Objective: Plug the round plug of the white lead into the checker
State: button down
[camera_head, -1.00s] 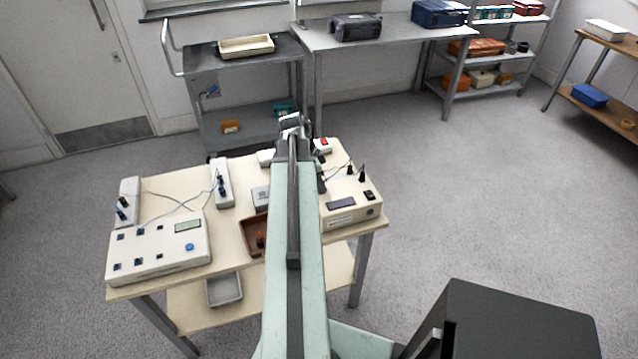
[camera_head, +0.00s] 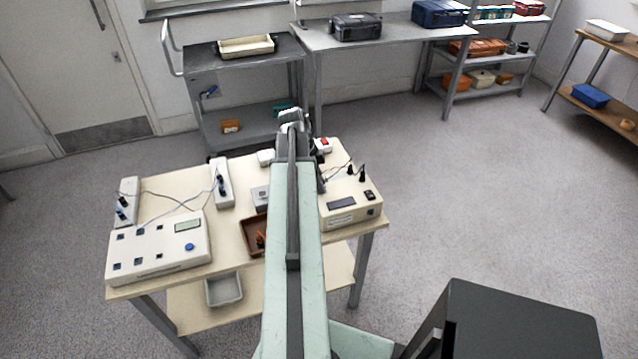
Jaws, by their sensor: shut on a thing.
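A pale box with a small display, a blue button and several dark sockets, which looks like the checker (camera_head: 165,262), lies at the table's front left. Thin pale leads (camera_head: 178,206) run behind it between two white socket strips, one at the far left (camera_head: 128,190) and one nearer the middle (camera_head: 224,190). Dark and blue plugs sit on these strips. I cannot tell which is the white lead's round plug. My gripper (camera_head: 292,117) is at the table's far edge, away from the checker. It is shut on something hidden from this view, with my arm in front.
A beige box with a display (camera_head: 350,212) and two upright black plugs stands at the right of the table. A brown tray (camera_head: 250,247) and a small grey block (camera_head: 260,197) lie mid-table, partly behind my arm.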

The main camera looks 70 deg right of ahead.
jog(key=shift+d+m+y, duration=0.25)
jog(key=shift+m+y, duration=0.15)
jog(key=shift+m, duration=0.8)
jog(key=shift+a+m, duration=0.1)
jog(key=shift+m, duration=0.7)
jog(key=shift+d+m+y, duration=0.25)
jog(key=shift+m+y, duration=0.35)
jog(key=shift+m, duration=1.4)
jog(key=c, duration=1.2)
grip_release()
jog(key=shift+a, duration=0.1)
jog(key=shift+r, duration=0.1)
jog(key=shift+p+v, duration=2.4)
jog(key=shift+r, duration=0.1)
